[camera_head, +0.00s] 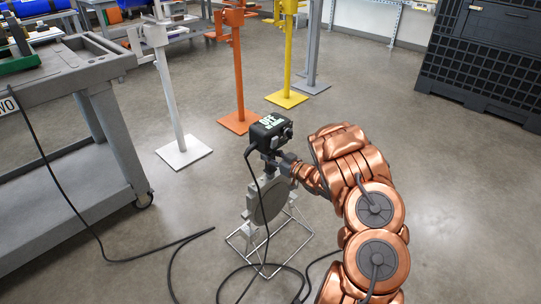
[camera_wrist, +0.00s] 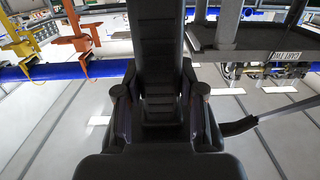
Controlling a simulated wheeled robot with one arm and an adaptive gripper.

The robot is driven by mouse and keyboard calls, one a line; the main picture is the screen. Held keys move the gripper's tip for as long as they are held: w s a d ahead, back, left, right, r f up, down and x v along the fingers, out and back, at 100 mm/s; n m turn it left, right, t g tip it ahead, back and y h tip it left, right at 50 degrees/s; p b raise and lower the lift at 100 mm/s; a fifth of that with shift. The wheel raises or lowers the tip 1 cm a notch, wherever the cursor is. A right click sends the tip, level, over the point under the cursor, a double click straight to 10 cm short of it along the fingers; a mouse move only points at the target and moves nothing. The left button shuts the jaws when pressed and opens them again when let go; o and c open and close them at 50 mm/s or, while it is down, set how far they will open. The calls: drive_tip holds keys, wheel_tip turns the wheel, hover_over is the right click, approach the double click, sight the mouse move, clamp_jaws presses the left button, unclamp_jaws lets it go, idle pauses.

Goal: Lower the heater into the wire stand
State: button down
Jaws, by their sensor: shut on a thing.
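The heater has a round grey plate (camera_head: 270,203) and a black control box (camera_head: 269,131) with white lettering on top, with a black cable hanging from it. It is held upright in the head view. My gripper (camera_head: 279,164) is shut on the heater just below the box. The wire stand (camera_head: 233,241) is a thin light-metal frame on the floor. The plate overlaps the stand's upper wires, but I cannot tell whether it rests in them. In the wrist view, my gripper (camera_wrist: 159,98) is dark and large in front; the plate and stand are not visible there.
Black cable (camera_head: 190,240) loops over the floor around the stand. A grey cart (camera_head: 115,130) stands at left. White (camera_head: 183,152), orange (camera_head: 238,122) and yellow (camera_head: 287,98) posts stand behind. A black crate (camera_head: 485,60) is at back right. Floor between is clear.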

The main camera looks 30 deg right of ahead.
sight(272, 173)
drive_tip(key=shift+f+b, duration=2.25)
drive_tip(key=shift+f, duration=1.75)
idle(2.2)
drive_tip(key=c, duration=1.1)
unclamp_jaws()
drive_tip(key=o, duration=0.5)
drive_tip(key=shift+f, duration=0.15)
drive_tip(key=shift+o, duration=0.5)
drive_tip(key=shift+s+a+f, duration=0.1)
drive_tip(key=shift+s+f, duration=0.05)
drive_tip(key=shift+f, duration=0.1)
drive_tip(key=o, duration=0.5)
drive_tip(key=shift+r, duration=0.1)
